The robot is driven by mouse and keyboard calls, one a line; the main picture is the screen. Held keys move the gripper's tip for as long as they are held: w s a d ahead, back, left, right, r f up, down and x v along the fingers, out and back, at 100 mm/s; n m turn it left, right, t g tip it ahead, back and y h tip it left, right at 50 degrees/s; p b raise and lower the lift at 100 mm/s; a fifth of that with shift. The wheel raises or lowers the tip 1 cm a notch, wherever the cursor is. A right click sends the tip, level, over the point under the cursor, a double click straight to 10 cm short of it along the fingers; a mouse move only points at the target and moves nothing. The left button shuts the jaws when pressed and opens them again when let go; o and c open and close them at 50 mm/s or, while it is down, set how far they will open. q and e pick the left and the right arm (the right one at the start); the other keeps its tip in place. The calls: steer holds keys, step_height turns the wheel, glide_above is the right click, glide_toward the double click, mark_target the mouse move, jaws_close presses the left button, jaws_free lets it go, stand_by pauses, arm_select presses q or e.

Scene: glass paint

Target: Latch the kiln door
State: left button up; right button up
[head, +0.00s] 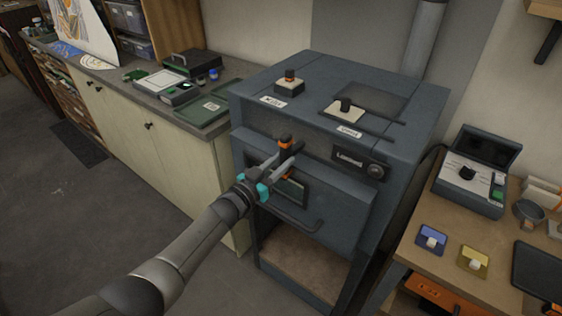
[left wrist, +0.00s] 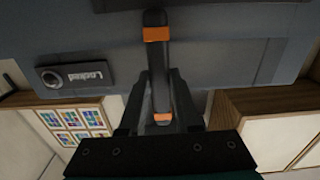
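The dark grey kiln (head: 412,128) stands in the middle of the head view. Its door (head: 345,215) has a small window and a bar handle (head: 300,228), and covers the upper front; I cannot tell if it sits fully flush. A black latch lever with orange bands (head: 286,141) stands at the door's top edge and also shows in the left wrist view (left wrist: 156,55). My left gripper (head: 284,155) has its fingers on both sides of the lever, apparently closed on it; its fingers (left wrist: 163,85) hide part of the lever. My right gripper is out of view.
A round knob (head: 375,170) sits beside a label on the kiln front. Two small blocks with black knobs stand on the kiln top. A counter (head: 223,78) with trays is at left. A table (head: 408,245) with blue and yellow pieces is at right. The kiln's lower bay is open.

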arm_select(q)
steer(key=o, duration=0.4)
steer(key=shift+s+a, duration=0.35)
steer(key=shift+s, duration=0.1)
steer(key=p+v, duration=0.2)
steer(key=v, duration=1.2)
steer(key=shift+s, duration=0.1)
